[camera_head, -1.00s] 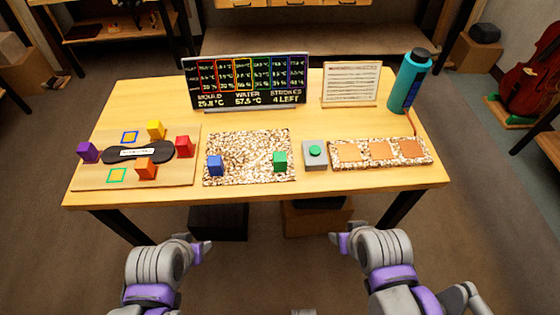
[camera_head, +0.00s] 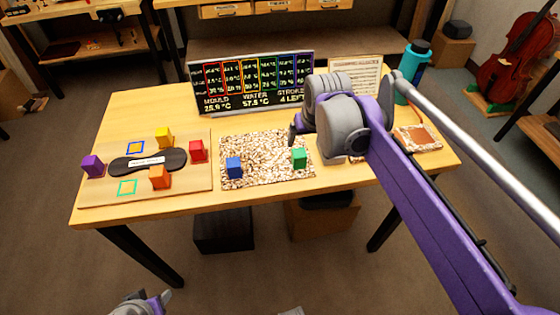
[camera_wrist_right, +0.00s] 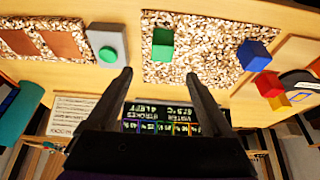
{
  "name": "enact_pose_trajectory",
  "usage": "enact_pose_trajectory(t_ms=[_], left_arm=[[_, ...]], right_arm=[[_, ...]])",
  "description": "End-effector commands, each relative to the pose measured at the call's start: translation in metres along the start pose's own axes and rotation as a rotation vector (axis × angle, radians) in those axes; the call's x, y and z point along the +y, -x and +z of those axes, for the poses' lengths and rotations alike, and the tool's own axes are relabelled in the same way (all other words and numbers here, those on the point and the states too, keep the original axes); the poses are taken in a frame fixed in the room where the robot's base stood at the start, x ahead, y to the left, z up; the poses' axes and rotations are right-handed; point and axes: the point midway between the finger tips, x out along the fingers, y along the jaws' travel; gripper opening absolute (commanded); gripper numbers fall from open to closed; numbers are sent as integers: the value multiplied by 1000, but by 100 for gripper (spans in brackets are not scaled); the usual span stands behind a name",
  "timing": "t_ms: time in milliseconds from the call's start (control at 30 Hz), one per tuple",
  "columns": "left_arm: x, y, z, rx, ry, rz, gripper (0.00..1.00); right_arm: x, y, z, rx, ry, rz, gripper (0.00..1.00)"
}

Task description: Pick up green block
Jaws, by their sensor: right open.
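The green block (camera_head: 299,158) stands on the right part of a speckled mat (camera_head: 265,145) on the wooden bench. In the right wrist view the green block (camera_wrist_right: 162,43) is upright on the mat, beyond the fingertips and not between them. My right gripper (camera_head: 296,130) is above the mat's right side near the green block. In the wrist view my right gripper (camera_wrist_right: 158,76) is open and empty, its two fingers wide apart. My left gripper (camera_head: 158,299) is low at the bottom left, away from the bench; its finger opening is unclear.
A blue block (camera_head: 233,168) shares the mat. A board (camera_head: 100,193) at left holds purple, yellow, red and orange blocks. A display panel (camera_head: 250,82) stands behind. A grey box with a green button (camera_wrist_right: 106,46) and a teal bottle (camera_head: 409,75) are to the right.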

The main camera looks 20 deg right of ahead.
Motion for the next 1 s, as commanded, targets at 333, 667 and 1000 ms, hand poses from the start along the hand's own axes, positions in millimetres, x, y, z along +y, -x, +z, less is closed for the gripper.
enact_pose_trajectory(t_ms=[333,667,1000], left_arm=[[0,-5,4,-2,0,0,50],[0,-7,5,-3,0,0,50],[0,-8,6,-4,0,0,50]], right_arm=[[0,-49,-1,0,-1,0,85],[-7,-84,3,0,1,-1,85],[-6,-107,3,0,-1,0,85]])
